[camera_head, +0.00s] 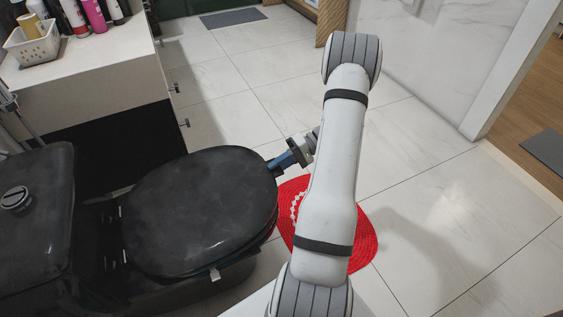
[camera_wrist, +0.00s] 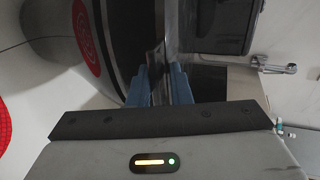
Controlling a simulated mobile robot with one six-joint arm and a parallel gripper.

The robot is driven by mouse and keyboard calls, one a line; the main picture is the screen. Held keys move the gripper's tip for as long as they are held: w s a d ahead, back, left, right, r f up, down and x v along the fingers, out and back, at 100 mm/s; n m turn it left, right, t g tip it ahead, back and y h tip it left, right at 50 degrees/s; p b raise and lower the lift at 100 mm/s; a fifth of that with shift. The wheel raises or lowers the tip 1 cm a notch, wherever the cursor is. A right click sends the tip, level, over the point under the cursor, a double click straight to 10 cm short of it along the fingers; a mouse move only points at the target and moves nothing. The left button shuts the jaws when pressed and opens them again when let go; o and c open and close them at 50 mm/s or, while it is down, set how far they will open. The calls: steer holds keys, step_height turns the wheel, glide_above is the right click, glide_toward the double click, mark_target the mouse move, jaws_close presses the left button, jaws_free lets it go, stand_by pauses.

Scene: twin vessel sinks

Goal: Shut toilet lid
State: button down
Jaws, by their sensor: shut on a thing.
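The black toilet lid (camera_head: 200,210) lies about flat over the toilet bowl (camera_head: 205,285). I cannot tell whether it is fully down. My gripper (camera_head: 278,163) is at the lid's front edge, on the side away from the tank. In the wrist view, the blue fingers of my gripper (camera_wrist: 160,76) stand on either side of a thin dark edge, which looks like the lid's rim, and are shut on it. The black tank (camera_head: 40,225) with its round button is at the left. My arm hides part of the floor beyond the lid.
A red round mat (camera_head: 362,240) lies on the white tiles right of the toilet, partly behind my arm. A counter (camera_head: 95,75) with a white basket (camera_head: 33,45) and bottles stands at the back left. The tiled floor (camera_head: 450,210) at the right is clear.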

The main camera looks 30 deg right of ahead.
steer(key=shift+w+a, duration=0.1)
steer(key=shift+a, duration=0.1)
steer(key=c, duration=1.5)
jaws_free()
steer(key=shift+c, duration=0.2)
steer(key=p+v, duration=0.2)
steer(key=v, duration=0.5)
steer(key=shift+d, duration=0.4)
steer(key=shift+r, duration=0.1)
